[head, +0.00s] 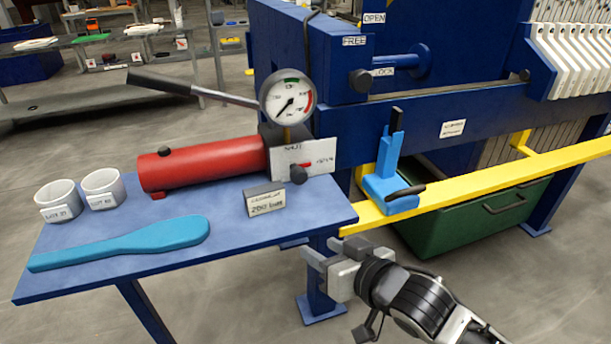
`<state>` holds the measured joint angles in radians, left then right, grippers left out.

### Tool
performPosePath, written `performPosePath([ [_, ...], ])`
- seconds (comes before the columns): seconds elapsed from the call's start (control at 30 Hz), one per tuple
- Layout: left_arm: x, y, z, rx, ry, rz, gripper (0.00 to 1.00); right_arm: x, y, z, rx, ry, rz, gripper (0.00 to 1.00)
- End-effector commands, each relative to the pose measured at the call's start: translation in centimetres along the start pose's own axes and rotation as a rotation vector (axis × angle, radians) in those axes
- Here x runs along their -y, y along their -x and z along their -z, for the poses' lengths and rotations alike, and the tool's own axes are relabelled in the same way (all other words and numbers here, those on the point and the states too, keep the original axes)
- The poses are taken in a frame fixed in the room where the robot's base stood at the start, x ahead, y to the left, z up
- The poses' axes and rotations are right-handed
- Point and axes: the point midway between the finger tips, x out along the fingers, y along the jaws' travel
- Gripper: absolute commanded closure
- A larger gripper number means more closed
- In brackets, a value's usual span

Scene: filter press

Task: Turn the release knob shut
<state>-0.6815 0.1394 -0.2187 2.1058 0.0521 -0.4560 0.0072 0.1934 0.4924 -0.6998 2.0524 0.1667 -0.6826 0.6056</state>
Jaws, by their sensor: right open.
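The release knob (298,174) is a small dark knob on a white plate (312,158) at the right end of a red pump cylinder (205,164). The plate reads SHUT at its upper left and OPEN at its right. A small red mark beside the knob points right, towards OPEN. A round gauge (288,101) stands above the plate, its needle off to one side. My right gripper (317,253) is open and empty, below and slightly right of the knob, just off the blue table's front right corner and apart from everything. My left gripper is out of view.
The blue table (110,262) also holds two white cups (60,200), a blue paddle (120,243) and a labelled block (264,199). A long pump handle (185,86) reaches up left. A yellow rail (480,183) with a blue bracket (390,185) and a green bin (470,222) lie right.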

Motion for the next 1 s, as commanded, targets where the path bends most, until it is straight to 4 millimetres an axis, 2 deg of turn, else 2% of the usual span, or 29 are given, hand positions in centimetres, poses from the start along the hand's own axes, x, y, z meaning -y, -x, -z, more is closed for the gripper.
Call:
performPosePath([
  [0.03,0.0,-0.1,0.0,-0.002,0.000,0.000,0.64,-0.6,-0.5,2.3,-0.006,0.029,-0.005,0.57],
  [0.1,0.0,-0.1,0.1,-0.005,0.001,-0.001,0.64,-1.3,-0.8,4.3,-0.003,0.037,-0.020,0.57],
  [0.2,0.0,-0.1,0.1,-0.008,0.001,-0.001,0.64,-2.5,-0.8,6.8,-0.002,0.041,-0.053,0.57],
  [0.33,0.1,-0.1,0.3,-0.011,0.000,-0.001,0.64,-3.8,-0.7,8.7,-0.003,0.036,-0.090,0.57],
  [0.47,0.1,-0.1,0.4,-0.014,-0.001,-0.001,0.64,-4.3,-1.0,9.4,-0.004,0.029,-0.107,0.57],
  [0.57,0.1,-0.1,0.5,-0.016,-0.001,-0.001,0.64,-4.4,-1.9,9.5,-0.005,0.026,-0.108,0.57],
  [1.0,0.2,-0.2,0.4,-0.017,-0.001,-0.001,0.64,-5.2,-10.9,9.6,-0.006,0.030,-0.106,0.57],
])
